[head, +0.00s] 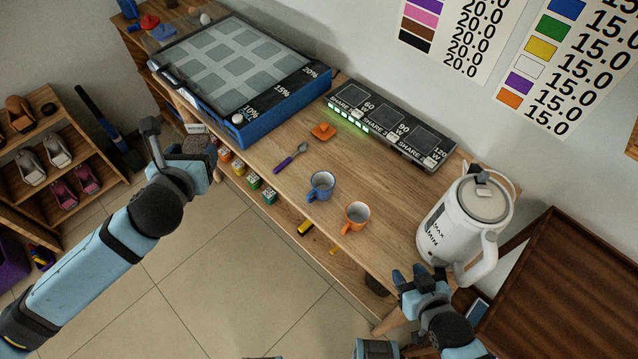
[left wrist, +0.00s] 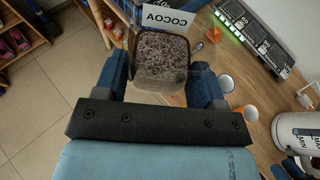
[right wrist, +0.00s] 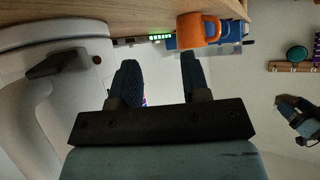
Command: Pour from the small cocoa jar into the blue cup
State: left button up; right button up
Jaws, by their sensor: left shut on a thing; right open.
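The small cocoa jar (left wrist: 160,55), a clear container of brown granules with a COCOA label, is between the fingers of my left gripper (left wrist: 167,88). In the head view that gripper (head: 182,152) is left of the table's front edge and mostly hides the jar. The blue cup (head: 321,184) stands upright on the table, well to the right of the jar; I cannot see what is in it. My right gripper (head: 419,277) is open and empty, in front of the white kettle.
An orange cup (head: 356,215) stands right of the blue cup. The white kettle (head: 462,225) is at the table's right end. A purple-handled spoon (head: 290,157) and an orange item (head: 323,130) lie behind the cups. A blue tray box (head: 240,95) and a black panel (head: 390,125) stand at the back.

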aim_at(323, 182)
jog(key=k+z, duration=0.1)
jog(key=k, duration=0.4)
jog(key=z, duration=1.75)
jog(key=k+j, duration=0.2)
jog(key=j, duration=0.2)
jog(key=k+j, duration=0.2)
jog(key=j, duration=0.2)
jog(key=k+j, duration=0.2)
jog(key=j, duration=0.25)
